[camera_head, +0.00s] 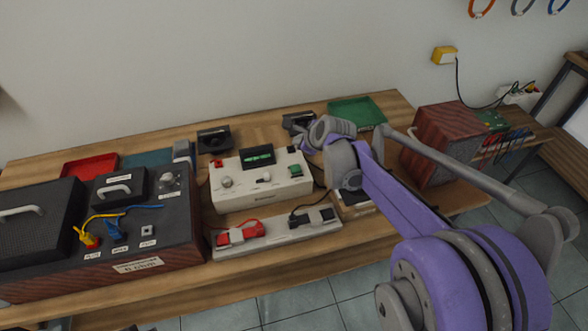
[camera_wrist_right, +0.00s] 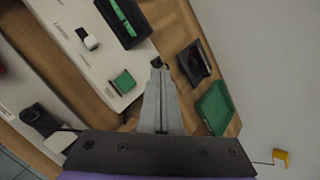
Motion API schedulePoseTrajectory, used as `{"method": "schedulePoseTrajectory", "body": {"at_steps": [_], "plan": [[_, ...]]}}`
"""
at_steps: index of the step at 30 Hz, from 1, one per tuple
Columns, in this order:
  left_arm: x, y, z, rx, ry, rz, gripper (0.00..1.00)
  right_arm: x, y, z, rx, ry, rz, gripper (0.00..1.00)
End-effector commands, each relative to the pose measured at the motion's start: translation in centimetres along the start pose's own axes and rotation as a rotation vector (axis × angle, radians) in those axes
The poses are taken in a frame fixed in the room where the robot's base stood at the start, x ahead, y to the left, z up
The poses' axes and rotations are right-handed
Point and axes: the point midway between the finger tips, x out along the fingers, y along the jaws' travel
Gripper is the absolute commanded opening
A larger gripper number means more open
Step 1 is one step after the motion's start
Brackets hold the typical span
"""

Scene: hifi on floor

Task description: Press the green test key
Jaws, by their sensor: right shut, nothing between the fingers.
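The green test key (camera_head: 294,170) is a small square button at the right end of the white tester box (camera_head: 240,196), which has a dark display with green digits. In the right wrist view the green key (camera_wrist_right: 123,82) sits left of the fingertips, apart from them in the picture. My right gripper (camera_wrist_right: 159,72) is shut and empty, pointing toward the tester's edge; its height above the box is hard to judge. In the head view my right wrist and arm are just right of the tester, and the fingers are small and unclear. My left gripper is out of view.
A green tray (camera_head: 357,112) and small black holders (camera_head: 214,140) stand behind the tester. A grey strip with red and black probes (camera_head: 240,234) lies in front. A dark console (camera_head: 150,240) is at left, a red-brown box (camera_head: 440,150) at right.

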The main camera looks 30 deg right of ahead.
Motion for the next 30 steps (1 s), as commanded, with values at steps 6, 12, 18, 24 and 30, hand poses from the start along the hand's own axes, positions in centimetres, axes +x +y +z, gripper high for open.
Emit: {"method": "schedulePoseTrajectory", "body": {"at_steps": [6, 12, 18, 24, 30], "plan": [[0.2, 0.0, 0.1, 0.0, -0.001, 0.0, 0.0, 0.1, 0.2, -0.1, -0.002, 0.001, 0.001, 0.0], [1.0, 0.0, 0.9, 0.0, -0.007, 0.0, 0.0, 1.1, 1.0, -0.9, -0.003, 0.002, 0.002, 0.0], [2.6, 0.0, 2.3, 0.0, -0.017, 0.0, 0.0, 3.0, 2.3, -2.3, -0.003, 0.002, 0.003, 0.0], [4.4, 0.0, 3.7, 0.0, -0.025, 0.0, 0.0, 5.0, 3.8, -3.7, -0.004, 0.002, 0.003, 0.0], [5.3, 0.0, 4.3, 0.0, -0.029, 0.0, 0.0, 6.1, 4.5, -4.5, -0.004, 0.001, 0.001, 0.0]]}}
